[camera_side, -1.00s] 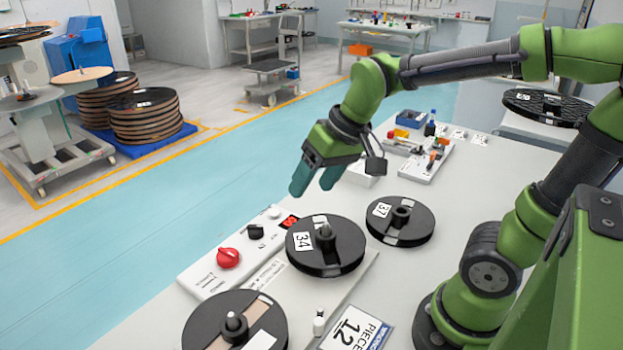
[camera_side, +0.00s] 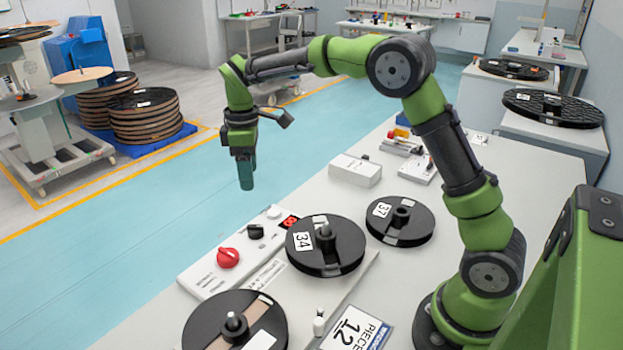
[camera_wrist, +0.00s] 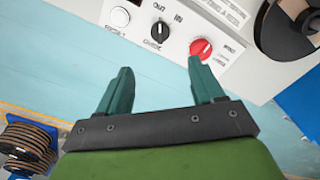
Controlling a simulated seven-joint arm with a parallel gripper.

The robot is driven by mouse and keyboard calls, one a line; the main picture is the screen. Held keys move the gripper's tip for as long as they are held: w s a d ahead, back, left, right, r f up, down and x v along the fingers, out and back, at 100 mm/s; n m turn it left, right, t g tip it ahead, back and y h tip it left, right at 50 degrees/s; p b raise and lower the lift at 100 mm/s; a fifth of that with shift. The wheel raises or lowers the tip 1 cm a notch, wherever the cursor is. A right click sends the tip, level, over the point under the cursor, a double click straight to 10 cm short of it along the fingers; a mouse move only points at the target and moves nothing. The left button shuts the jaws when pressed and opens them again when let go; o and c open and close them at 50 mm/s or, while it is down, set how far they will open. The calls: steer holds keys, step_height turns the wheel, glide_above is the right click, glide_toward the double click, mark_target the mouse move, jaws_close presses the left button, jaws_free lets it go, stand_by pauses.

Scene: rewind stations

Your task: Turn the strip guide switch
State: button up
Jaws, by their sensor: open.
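The white control panel (camera_side: 205,280) carries a red knob (camera_side: 228,258) and a black knob (camera_side: 255,231). I cannot read which is labelled strip guide. The wrist view shows the black knob (camera_wrist: 160,33) and the red knob (camera_wrist: 201,48) beyond my fingertips, with a round white button (camera_wrist: 119,17) to the left. My gripper (camera_side: 246,186) points down, high above the far side of the panel, touching nothing. In the wrist view its two teal fingers (camera_wrist: 159,66) are wide apart and empty.
Reel 34 (camera_side: 345,255) stands right of the panel, with reel 37 (camera_side: 415,225) behind and another reel (camera_side: 212,312) in front. A white box (camera_side: 355,170) lies farther back. Air around my gripper is clear.

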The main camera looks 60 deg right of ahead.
mark_target(255, 226)
step_height(255, 226, down, 15)
steer(key=shift+f, duration=0.15)
stand_by(0.4)
steer(key=c, duration=1.1)
steer(key=shift+o, duration=0.2)
steer(key=shift+m, duration=0.5)
steer(key=m, duration=0.5)
steer(key=shift+m, duration=0.3)
steer(key=m, duration=0.5)
steer(key=shift+m, duration=0.4)
